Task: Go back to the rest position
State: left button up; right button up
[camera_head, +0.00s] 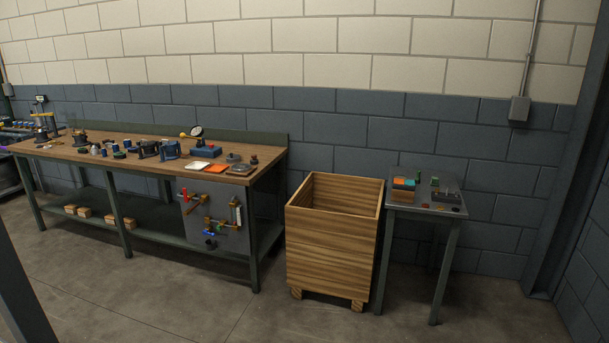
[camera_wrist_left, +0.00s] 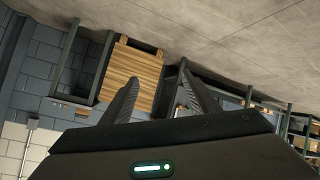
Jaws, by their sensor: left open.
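My left gripper (camera_wrist_left: 160,98) shows in the left wrist view with its two dark fingers spread apart and nothing between them. Beyond the fingers, well away from them, the room appears upside down, with the wooden crate (camera_wrist_left: 131,72) behind the left finger. Neither gripper shows in the head view, and my right gripper is in no view.
A long workbench (camera_head: 130,140) with many small parts stands along the wall at the left. An open wooden crate (camera_head: 331,245) stands beside it. A small grey table (camera_head: 448,214) with blocks and parts is to its right. The floor (camera_head: 210,300) in front is clear.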

pick_arm(q)
jog(key=s+a+f+m+g, duration=0.25)
jog(key=s+f, duration=0.45)
jog(key=s, duration=0.5)
jog(key=s+a+f+m+g, duration=0.1)
jog(key=s+a+f+g, duration=0.15)
jog(key=s+f, duration=0.7)
jog(key=s+a+f+m+g, duration=0.1)
jog(key=s+a+f+g, duration=0.1)
jog(key=s, duration=1.2)
jog(key=s+a+f+m+g+y, duration=0.1)
jog(key=s+a+f+g, duration=0.1)
jog(key=s, duration=1.3)
jog(key=shift+a+g+y, duration=0.3)
jog(key=shift+a+g, duration=0.2)
jog(key=shift+g, duration=0.3)
jog(key=shift+f+m, duration=0.1)
jog(key=shift+m, duration=0.15)
jog(key=c, duration=0.6)
